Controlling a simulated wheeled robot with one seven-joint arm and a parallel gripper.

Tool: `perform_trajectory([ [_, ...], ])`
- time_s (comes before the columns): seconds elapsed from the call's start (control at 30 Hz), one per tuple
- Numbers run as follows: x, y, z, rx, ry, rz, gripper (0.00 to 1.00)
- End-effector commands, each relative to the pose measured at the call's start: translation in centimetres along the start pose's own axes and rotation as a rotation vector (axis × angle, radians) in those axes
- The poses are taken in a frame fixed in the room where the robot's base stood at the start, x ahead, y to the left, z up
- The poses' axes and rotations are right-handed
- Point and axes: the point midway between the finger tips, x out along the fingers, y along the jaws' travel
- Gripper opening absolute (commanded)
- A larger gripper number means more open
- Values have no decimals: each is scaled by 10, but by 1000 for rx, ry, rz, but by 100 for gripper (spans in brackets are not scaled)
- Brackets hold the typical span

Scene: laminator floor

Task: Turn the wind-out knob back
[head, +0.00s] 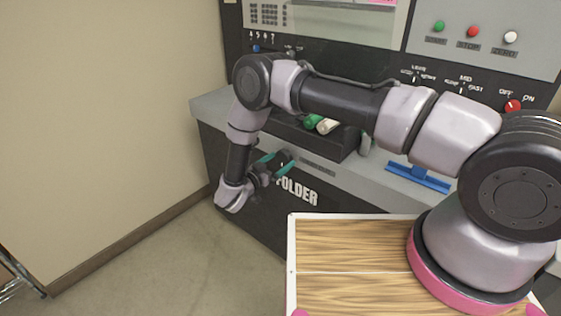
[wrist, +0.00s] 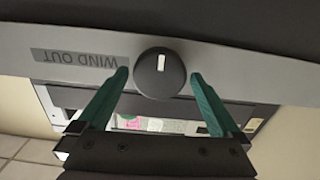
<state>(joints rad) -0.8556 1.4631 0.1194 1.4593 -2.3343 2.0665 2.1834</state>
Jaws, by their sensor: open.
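The wind-out knob (wrist: 160,74) is round and dark, with a short white mark pointing nearly straight up in the wrist view. An upside-down WIND OUT label (wrist: 75,57) is on the grey strip to its left. My gripper (wrist: 160,77) is open, with one green finger on each side of the knob. Small gaps show between the fingers and the knob's sides. In the head view my gripper (head: 277,162) is at the front face of the machine, above the FOLDER lettering (head: 297,190); the knob's mark cannot be made out there.
The dark control panel (head: 440,65) above has coloured buttons, switches and a red knob (head: 512,105). Green and cream rolls (head: 322,124) and a blue bracket (head: 418,177) are on the machine's ledge. A wood-grain board (head: 340,245) lies in front.

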Motion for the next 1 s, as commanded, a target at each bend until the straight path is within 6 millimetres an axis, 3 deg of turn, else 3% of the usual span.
perform_trajectory([
  [0.37, 8, 0, 0, 0, 0, 0, 100],
  [0.4, 8, 0, 0, 0, 0, 0, 92],
  [0.57, 8, 0, 0, 0, 0, 0, 31],
  [1.0, 7, 0, -1, -94, 2, -1, 29],
])
